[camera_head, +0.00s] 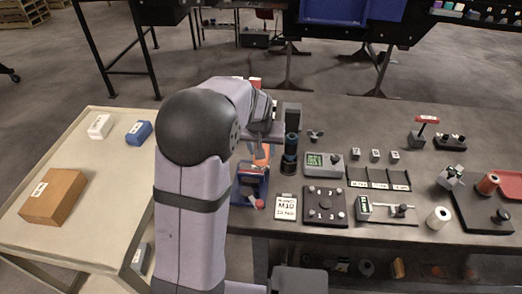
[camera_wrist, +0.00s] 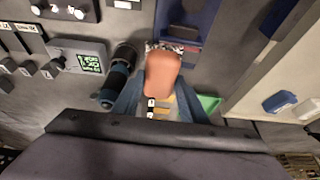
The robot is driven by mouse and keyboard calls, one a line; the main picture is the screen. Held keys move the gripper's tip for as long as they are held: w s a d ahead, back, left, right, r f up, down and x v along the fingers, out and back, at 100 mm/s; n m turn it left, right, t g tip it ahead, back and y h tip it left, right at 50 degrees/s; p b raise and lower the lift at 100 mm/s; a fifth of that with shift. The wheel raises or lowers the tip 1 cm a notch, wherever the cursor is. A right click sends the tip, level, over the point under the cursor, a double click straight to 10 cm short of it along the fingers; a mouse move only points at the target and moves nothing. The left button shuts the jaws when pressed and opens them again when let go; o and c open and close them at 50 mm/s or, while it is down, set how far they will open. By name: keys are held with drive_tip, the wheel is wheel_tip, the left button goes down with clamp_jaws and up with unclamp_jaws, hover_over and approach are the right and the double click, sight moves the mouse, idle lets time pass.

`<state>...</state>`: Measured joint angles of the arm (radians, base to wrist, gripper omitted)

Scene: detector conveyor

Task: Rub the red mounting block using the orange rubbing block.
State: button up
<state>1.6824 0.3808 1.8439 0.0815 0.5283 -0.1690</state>
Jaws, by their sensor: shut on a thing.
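My gripper (camera_head: 262,140) is partly hidden by my arm in the head view. In the wrist view its two blue-grey fingers (camera_wrist: 158,100) are shut on the orange rubbing block (camera_wrist: 163,75).
A dark cylinder with blue bands (camera_head: 290,155) stands close right of my gripper. Further right are a green-screen meter (camera_head: 324,164), a knobbed panel (camera_head: 325,205) and a red tray (camera_head: 470,215). A pale side table (camera_head: 95,220) at left holds several boxes.

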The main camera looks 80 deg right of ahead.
drive_tip(key=shift+r+p, duration=1.2)
drive_tip(key=shift+r, duration=0.8)
